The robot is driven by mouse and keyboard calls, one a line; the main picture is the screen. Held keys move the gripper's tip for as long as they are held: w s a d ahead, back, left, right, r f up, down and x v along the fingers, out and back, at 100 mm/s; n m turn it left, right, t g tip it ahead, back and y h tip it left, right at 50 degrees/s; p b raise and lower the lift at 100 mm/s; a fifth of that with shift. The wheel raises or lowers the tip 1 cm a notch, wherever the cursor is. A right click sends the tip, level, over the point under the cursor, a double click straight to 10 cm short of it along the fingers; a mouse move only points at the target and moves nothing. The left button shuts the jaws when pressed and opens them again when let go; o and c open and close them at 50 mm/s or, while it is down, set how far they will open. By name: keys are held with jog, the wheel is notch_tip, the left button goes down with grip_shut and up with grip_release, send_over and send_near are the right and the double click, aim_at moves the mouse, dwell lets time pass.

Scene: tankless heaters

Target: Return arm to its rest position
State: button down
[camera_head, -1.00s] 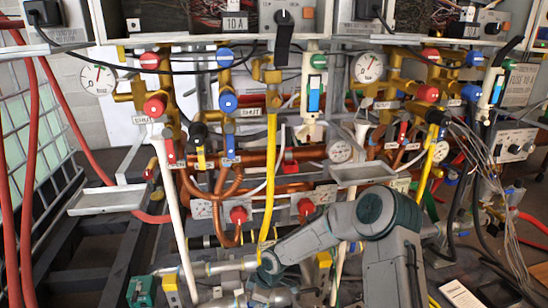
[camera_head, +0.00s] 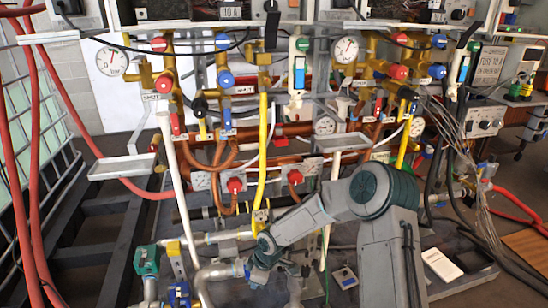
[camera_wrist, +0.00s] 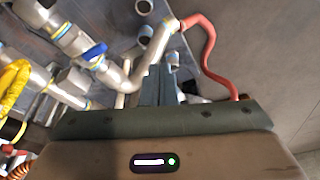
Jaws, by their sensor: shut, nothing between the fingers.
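My arm shows in the head view at the lower right of the middle, bent at a dark green elbow joint, with the forearm sloping down to the left. My gripper's end is not clearly visible there among the pipes and hoses. In the wrist view my gripper's fingers (camera_wrist: 158,84) are together, with nothing seen between them. They point toward a grey surface, beside metal pipes (camera_wrist: 115,75) and a red hose (camera_wrist: 207,45). I cannot tell whether they touch anything.
The heater rig with gauges (camera_head: 112,61), valves and copper pipes stands close in front. Metal pipes (camera_head: 218,246) with a green fitting (camera_head: 147,260) lie near my forearm. A yellow hose (camera_head: 262,155), a white pipe (camera_head: 171,160) and loose cables (camera_head: 480,185) hang around.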

jog(key=s+d+r+m+h+p, duration=0.1)
jog(key=s+d+r+m+p, duration=0.15)
jog(key=d+r, duration=0.45)
jog(key=s+d+r+m+t+h+p, duration=0.15)
jog(key=r+p, duration=0.25)
jog(key=r, duration=0.8)
jog(key=s+d+r+m+h+p, duration=0.2)
jog(key=s+d+r+m+p, duration=0.15)
jog(key=d+r, duration=0.4)
jog(key=s+d+r+m+p, duration=0.2)
jog(key=s+r+m+p, duration=0.2)
jog(key=s+r, duration=0.4)
jog(key=s+d+r+m+y+p, duration=0.1)
jog(key=s+r+m+p, duration=0.3)
jog(key=s+r, duration=0.4)
notch_tip(320, 180, up, 6)
jog(key=shift+s+d+f+m+t+p, duration=0.1)
jog(key=shift+s+d+m+t+p, duration=0.25)
jog(key=shift+d+p, duration=0.35)
jog(key=c, duration=2.1)
grip_release()
jog(key=shift+c, duration=0.2)
